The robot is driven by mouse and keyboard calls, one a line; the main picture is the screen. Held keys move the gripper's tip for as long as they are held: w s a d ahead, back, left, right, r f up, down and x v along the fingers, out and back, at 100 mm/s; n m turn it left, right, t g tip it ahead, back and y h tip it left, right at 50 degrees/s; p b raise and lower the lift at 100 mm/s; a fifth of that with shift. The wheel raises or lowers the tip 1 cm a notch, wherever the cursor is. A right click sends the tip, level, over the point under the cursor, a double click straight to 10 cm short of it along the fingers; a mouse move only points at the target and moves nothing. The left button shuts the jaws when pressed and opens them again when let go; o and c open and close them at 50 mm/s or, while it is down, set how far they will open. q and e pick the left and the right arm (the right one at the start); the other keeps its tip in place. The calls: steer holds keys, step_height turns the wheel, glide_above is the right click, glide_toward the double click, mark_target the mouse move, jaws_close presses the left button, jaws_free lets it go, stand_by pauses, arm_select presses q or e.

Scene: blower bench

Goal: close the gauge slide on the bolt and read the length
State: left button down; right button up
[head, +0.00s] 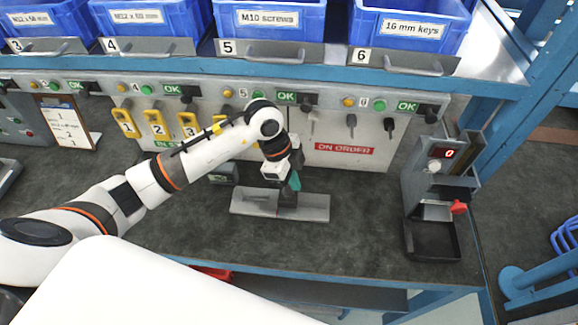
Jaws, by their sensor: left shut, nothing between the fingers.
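A low grey block (313,207), which looks like the gauge base, lies on the dark bench mat. My left gripper (287,199) reaches down over its middle, with its fingers shut and empty. The gripper covers the middle of the block, so I cannot tell the slide's position, and I see no bolt. A small dark box with a greenish face (223,174), possibly a readout, stands just behind the block's left end. I cannot read it. My right gripper is not in view.
Blue bins (268,17) line the shelf above a panel with buttons and hooks. A grey machine (412,190) with a red "0" display and red knob stands at right. The mat between block and machine is clear.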

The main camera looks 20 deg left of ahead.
mark_target(296, 199)
arm_select(q)
steer(key=shift+x, duration=1.6)
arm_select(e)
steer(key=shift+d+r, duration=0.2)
